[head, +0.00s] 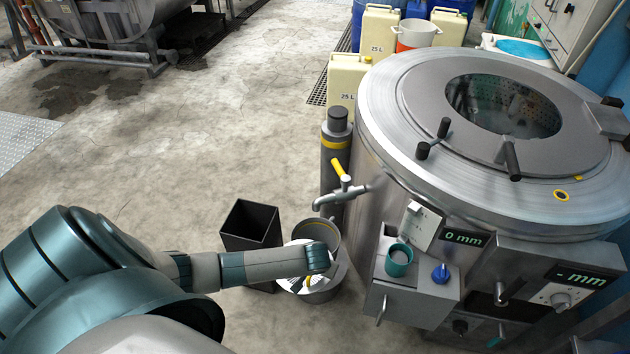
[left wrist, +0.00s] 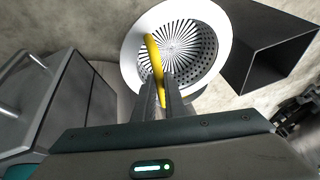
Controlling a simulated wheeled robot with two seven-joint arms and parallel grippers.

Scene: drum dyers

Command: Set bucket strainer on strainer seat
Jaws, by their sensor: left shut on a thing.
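The bucket strainer (left wrist: 190,50) fills the upper middle of the left wrist view: a white rim around a grey basket with radial slots and holes. Its yellow handle (left wrist: 154,58) stands across it. My left gripper (left wrist: 162,98) is shut on that handle. In the head view my left gripper (head: 316,268) is partly hidden by its own wrist, and the strainer's white rim (head: 285,262) shows beside it. A grey round bucket (head: 318,231) stands right there below the tap. I cannot tell whether the strainer touches it, and no strainer seat is clearly distinguishable. My right gripper is not in view.
A dark square bin (head: 250,222) stands close left of the bucket. The tap (head: 342,193) hangs above. The steel drum machine (head: 400,150) and its control box (head: 415,295) bound the right side. Concrete floor (head: 200,130) is clear at upper left.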

